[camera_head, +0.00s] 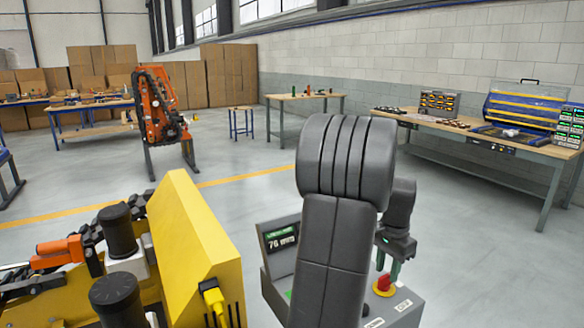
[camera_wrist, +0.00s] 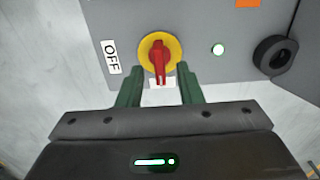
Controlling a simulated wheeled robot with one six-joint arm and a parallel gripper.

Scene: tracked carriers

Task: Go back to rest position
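My gripper (camera_head: 393,264) hangs at the end of my dark grey arm, just above a grey control box (camera_head: 408,312). In the wrist view its two green fingers (camera_wrist: 158,72) are spread apart with nothing held between them. A red rotary knob on a yellow disc (camera_wrist: 159,53) sits just ahead of the fingertips, and its handle stands upright in that view. The knob also shows in the head view (camera_head: 383,286), below the gripper. An OFF label (camera_wrist: 111,57) is left of the knob. A white label below it is partly cut off from view.
A yellow machine (camera_head: 205,250) with black cylinders stands close on the left. The box carries a lit display (camera_head: 281,237). An orange machine (camera_head: 158,108) stands farther back. A workbench (camera_head: 480,134) runs along the right wall. The middle floor is clear.

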